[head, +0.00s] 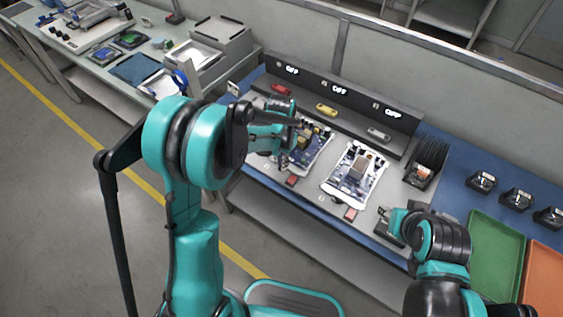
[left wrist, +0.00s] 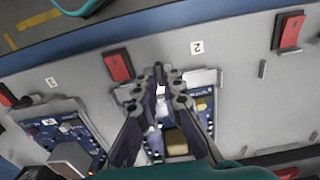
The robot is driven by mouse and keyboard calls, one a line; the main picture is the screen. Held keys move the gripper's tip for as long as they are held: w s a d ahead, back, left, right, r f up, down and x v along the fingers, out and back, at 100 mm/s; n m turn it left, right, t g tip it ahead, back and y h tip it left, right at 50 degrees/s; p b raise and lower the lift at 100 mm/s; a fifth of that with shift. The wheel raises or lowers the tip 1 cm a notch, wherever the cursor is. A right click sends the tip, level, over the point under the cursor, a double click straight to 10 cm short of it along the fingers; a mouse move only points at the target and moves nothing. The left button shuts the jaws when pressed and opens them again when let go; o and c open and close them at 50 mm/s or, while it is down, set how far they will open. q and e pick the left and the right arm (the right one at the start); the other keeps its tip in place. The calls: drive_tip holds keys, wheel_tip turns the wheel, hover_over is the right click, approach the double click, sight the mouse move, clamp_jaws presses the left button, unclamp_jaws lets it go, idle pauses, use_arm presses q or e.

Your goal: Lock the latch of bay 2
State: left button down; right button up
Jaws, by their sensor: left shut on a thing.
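The bay 2 circuit board (head: 318,157) sits in a white frame, partly hidden by my left arm. In the left wrist view the bay's number label 2 (left wrist: 197,47) and a red latch block (left wrist: 117,65) lie at the bay's front edge. A red block also shows in the head view (head: 292,181). My left gripper (head: 296,123) is over this bay. Its fingertips (left wrist: 165,78) are close together at the board's edge, apart from the red block, apparently holding the board; the contact is hidden. My right gripper (head: 393,222) is low by the bench's front edge, its fingers unclear.
The bay 3 board (head: 355,176) lies to the right with its own red block (head: 350,214). A dark panel (head: 340,92) with OFF displays stands behind. A black slotted rack (head: 426,163), a green tray (head: 495,252) and an orange tray (head: 546,280) are further right.

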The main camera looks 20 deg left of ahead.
idle(0.3)
use_arm(q)
drive_tip(key=c, duration=1.7)
unclamp_jaws()
drive_tip(key=shift+r, duration=0.15)
wheel_tip(320, 180, up, 12)
drive_tip(key=shift+f, duration=0.1)
